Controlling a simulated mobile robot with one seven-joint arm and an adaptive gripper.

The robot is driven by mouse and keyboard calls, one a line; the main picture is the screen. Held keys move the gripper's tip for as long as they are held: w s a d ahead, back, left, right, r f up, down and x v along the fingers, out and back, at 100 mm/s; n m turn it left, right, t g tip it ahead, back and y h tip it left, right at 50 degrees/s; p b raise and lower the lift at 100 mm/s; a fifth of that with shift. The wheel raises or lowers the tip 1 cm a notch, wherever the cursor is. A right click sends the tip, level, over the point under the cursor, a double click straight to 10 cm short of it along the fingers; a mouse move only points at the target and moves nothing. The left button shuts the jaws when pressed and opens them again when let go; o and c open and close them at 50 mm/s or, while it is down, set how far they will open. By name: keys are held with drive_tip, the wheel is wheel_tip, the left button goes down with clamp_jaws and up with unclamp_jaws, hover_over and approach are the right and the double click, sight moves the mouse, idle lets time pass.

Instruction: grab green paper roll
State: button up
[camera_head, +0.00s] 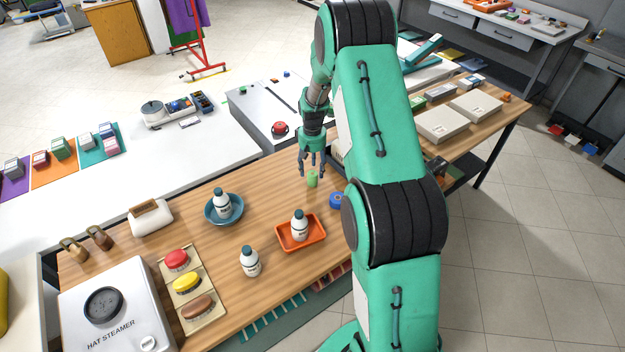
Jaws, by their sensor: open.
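A small green paper roll (312,179) stands upright on the wooden table, near the table's middle. My gripper (312,168) points down right above it, with its fingers spread open. The fingertips are close to the roll's top; I cannot tell whether they touch it or reach around it. The gripper is empty as far as I can see.
A blue roll (336,200) lies just right of the green one, close to my arm. A blue bowl (209,217) and an orange tray (281,244) each hold a white bottle. Another bottle (250,262) stands in front. The wood left of the green roll is clear.

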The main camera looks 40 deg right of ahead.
sight(312, 173)
drive_tip(key=shift+f+b, duration=0.5)
drive_tip(key=shift+f, duration=1.95)
drive_tip(key=c, duration=1.3)
